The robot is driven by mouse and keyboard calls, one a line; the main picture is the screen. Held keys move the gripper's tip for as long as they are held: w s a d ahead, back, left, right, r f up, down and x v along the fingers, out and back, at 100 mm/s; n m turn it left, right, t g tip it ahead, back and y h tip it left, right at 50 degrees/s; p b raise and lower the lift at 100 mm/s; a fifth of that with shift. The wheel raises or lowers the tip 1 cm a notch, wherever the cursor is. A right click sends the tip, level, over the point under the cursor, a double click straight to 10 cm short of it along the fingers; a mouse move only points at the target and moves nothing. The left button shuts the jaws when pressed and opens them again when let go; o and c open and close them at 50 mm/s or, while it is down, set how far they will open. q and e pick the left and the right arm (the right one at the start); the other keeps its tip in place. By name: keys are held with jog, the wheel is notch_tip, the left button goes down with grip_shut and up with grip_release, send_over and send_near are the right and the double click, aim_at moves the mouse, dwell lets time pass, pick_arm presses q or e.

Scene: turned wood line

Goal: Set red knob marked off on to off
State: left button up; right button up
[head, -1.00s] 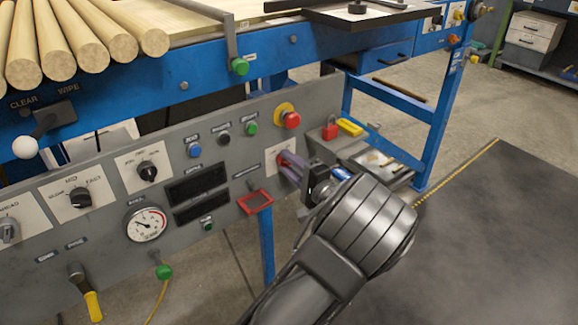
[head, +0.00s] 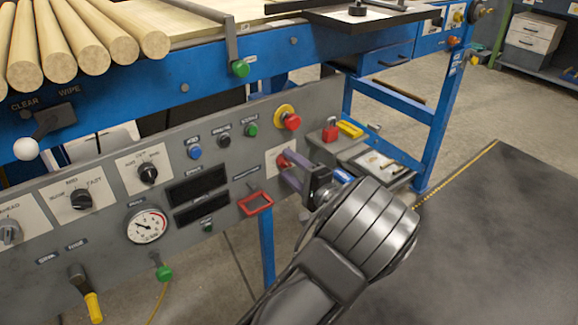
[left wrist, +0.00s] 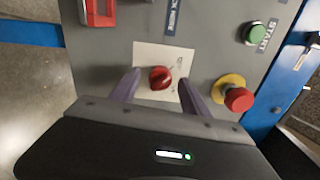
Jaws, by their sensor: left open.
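The red knob (left wrist: 160,77) sits on a pale label plate (left wrist: 150,56) on the grey panel. It also shows in the head view (head: 283,161), at the panel's right end, partly behind a finger. The plate's print is too small to read, so I cannot tell the knob's setting. My left gripper (head: 292,168) is open in front of the plate. In the left wrist view its purple-grey fingers (left wrist: 157,88) stand apart, one each side of the knob, with gaps between them and the knob. My right gripper is not in view.
A red mushroom button (head: 291,121) on a yellow ring is just above the plate. A green button (head: 251,130) and a red frame (head: 257,203) are to the left. A red padlock (head: 330,133) and yellow item (head: 350,128) lie on a shelf to the right.

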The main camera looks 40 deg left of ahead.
pick_arm(q)
jog(key=p+v, duration=0.1)
jog(key=v, duration=0.6)
dwell(0.4)
